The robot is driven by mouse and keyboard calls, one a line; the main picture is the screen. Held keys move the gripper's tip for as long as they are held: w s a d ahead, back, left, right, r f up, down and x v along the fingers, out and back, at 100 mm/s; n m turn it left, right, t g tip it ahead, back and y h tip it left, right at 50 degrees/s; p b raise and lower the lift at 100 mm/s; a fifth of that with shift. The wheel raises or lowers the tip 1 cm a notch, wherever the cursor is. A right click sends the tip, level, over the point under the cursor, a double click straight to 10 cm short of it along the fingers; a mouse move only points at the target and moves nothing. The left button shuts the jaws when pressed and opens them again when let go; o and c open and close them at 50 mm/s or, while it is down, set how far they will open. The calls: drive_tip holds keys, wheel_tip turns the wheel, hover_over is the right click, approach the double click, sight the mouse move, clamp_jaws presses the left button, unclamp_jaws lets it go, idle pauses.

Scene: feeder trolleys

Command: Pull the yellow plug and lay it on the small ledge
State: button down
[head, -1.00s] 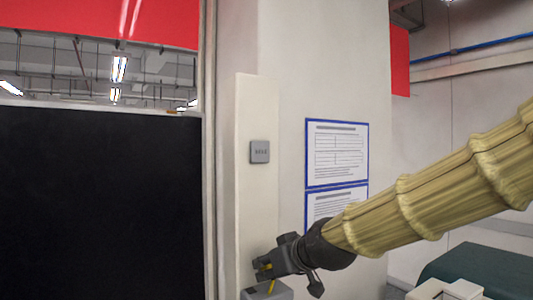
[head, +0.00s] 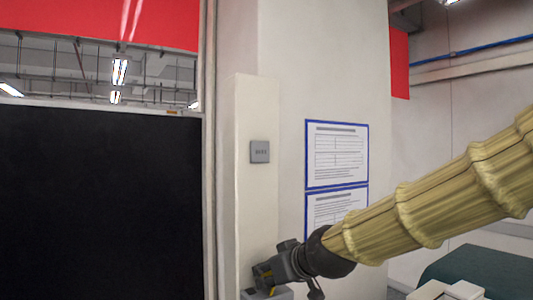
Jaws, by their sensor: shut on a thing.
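My gripper (head: 261,277) is low in the head view, in front of the pale column, pointing left and down. It is shut on the yellow plug (head: 271,291), of which only a small yellow bit shows between and below the dark fingers. A grey box (head: 249,295) lies right under the gripper at the bottom edge, mostly cut off. I cannot tell whether the plug is still seated in the box. I cannot make out a small ledge for certain.
The pale column (head: 257,110) carries a grey switch plate (head: 260,152). Blue-framed sheets (head: 337,153) hang on the wall beside it. A black panel (head: 100,200) fills the left. A dark green surface (head: 480,268) and a white object (head: 447,290) are at lower right.

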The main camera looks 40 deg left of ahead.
drive_tip(key=shift+f, duration=0.4)
drive_tip(key=c, duration=1.1)
unclamp_jaws()
drive_tip(key=p+v, duration=0.1)
drive_tip(key=v, duration=0.9)
idle(1.3)
idle(0.5)
